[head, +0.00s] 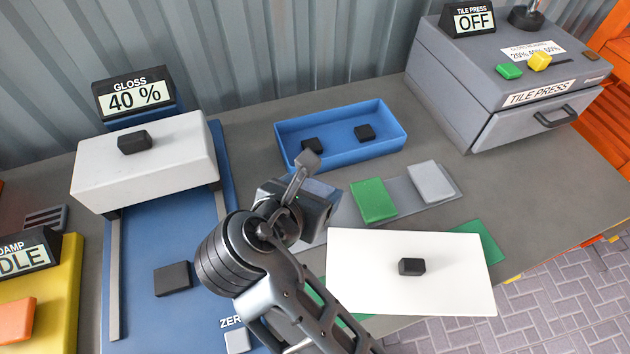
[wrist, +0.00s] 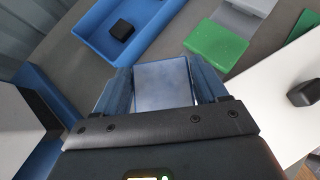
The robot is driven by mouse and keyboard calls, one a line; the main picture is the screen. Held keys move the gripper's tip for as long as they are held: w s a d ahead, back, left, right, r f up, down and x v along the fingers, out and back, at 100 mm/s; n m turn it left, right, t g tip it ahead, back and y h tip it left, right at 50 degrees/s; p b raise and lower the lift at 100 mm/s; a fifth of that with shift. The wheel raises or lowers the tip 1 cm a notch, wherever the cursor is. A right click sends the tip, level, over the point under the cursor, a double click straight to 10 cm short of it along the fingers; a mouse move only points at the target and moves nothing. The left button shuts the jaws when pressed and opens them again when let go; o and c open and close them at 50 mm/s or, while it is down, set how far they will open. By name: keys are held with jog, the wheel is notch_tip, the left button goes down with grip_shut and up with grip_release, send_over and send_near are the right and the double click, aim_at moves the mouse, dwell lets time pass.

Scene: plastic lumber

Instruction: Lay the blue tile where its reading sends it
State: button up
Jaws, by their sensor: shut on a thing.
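My gripper (wrist: 163,76) is shut on the blue tile (wrist: 165,88), which looks pale grey-blue between the two blue fingers in the wrist view. In the head view my gripper (head: 306,203) is left of the green tile, and my arm hides most of the held tile. The gloss meter display (head: 134,97) reads 40 %. A green tile (head: 373,201) and a grey tile (head: 431,182) lie on a grey strip (head: 343,213). The blue tray (head: 290,131) behind holds two black blocks. The tile press (head: 510,85) shows OFF, with its drawer shut.
A white knobbed plate (head: 375,250) lies over a green mat (head: 482,240) at the front right. The meter's white knobbed block (head: 170,160) stands raised on its blue base (head: 190,235). A yellow damp meter (head: 60,290) is at the left edge. Bare table lies before the press.

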notch_tip(320, 180, down, 4)
jog(key=shift+b, duration=1.2)
jog(key=shift+f+b, duration=0.55)
jog(key=shift+b, duration=0.4)
jog(key=shift+f, duration=0.15)
jog(key=shift+f, duration=0.1)
jog(key=shift+c, duration=0.8)
jog(key=o, duration=1.3)
jog(key=shift+v, duration=3.95)
